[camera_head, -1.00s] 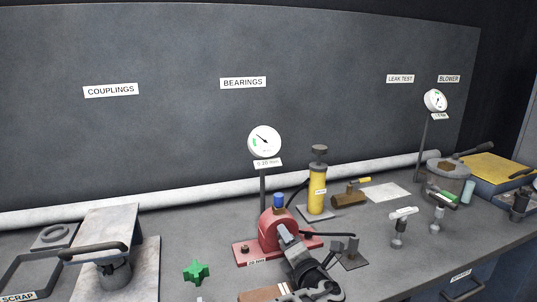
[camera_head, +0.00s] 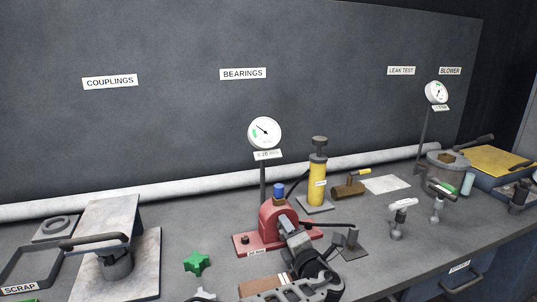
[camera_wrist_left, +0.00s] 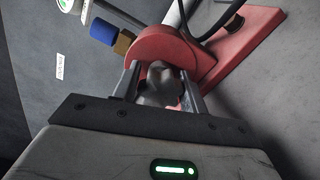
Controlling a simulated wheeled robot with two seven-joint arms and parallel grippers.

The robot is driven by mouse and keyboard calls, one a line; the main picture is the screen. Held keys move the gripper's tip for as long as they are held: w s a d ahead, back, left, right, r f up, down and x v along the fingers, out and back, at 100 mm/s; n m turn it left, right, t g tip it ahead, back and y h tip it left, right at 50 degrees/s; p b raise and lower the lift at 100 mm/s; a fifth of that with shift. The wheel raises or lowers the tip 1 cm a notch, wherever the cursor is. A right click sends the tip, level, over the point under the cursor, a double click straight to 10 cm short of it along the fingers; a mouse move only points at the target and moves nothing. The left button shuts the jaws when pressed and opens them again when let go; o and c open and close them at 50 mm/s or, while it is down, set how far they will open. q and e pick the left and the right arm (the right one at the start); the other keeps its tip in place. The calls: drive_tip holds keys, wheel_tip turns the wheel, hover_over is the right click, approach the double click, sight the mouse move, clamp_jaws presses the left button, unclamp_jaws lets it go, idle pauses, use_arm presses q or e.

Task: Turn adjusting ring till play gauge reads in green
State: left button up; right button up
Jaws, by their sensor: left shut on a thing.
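The red bearing housing (camera_head: 280,220) stands on its red base on the bench under the BEARINGS label, with a blue cap (camera_head: 278,190) on top. My left gripper (camera_head: 290,228) is shut at the housing's front. In the left wrist view its two fingers (camera_wrist_left: 163,88) straddle a grey rounded part, the adjusting ring (camera_wrist_left: 161,85), against the red face. The fingers hide much of the ring in the head view. The round white play gauge (camera_head: 265,132) stands on a post behind; its needle points up-left, near a green band on the dial's left. The readout below is too small to read surely. My right gripper is out of view.
A yellow cylinder (camera_head: 317,185) and a wooden-headed mallet (camera_head: 348,189) stand right of the housing. A green star-shaped knob (camera_head: 197,262) lies to its left. A plate with a black handle (camera_head: 95,241) is further left. Small valves (camera_head: 399,218) stand at right.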

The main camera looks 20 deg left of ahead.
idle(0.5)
use_arm(q)
drive_tip(key=o, duration=0.5)
drive_tip(key=shift+o, duration=0.2)
drive_tip(key=shift+v, duration=3)
drive_tip(key=shift+o, duration=1.4)
